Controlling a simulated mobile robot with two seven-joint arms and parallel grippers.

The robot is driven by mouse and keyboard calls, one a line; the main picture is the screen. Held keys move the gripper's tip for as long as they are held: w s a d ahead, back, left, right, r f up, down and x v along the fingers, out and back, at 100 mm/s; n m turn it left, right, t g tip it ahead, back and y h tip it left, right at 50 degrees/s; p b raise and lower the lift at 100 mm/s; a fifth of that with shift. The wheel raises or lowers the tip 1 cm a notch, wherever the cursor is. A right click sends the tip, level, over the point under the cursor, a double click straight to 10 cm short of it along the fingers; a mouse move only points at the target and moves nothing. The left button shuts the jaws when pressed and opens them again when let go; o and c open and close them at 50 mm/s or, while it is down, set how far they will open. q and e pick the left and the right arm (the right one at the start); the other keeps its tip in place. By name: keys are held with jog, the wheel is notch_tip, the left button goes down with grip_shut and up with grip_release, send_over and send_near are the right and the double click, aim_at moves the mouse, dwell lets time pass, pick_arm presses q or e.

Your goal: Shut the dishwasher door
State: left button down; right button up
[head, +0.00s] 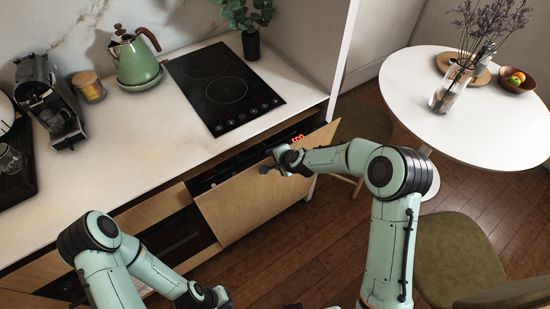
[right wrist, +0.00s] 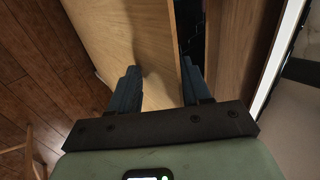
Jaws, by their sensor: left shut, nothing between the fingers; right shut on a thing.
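The dishwasher door (head: 258,200) is a light wooden panel on the counter front, tilted partly open. A dark gap with a red lit display (head: 297,138) shows behind its top edge. My right gripper (head: 277,165) is at the upper right part of this edge. In the right wrist view my right gripper (right wrist: 158,88) has one dark finger on each side of the door panel (right wrist: 145,40) and is shut on it. My left gripper (head: 216,297) is low at the bottom edge of the head view, shut and apart from the door; its fingers are hardly visible.
The white counter (head: 140,140) holds a green kettle (head: 135,60), a black hob (head: 222,87) and a coffee machine (head: 48,100). A round white table (head: 430,125) and a chair (head: 455,255) stand at right. Wooden floor (head: 285,260) lies open before the door.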

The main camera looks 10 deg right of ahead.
jog(key=shift+s+f, duration=0.1)
jog(key=shift+f, duration=0.1)
pick_arm(q)
jog(key=shift+s+f+b, duration=0.45)
jog(key=shift+f, duration=0.1)
pick_arm(e)
jog(key=v, duration=1.3)
jog(key=shift+r, duration=0.35)
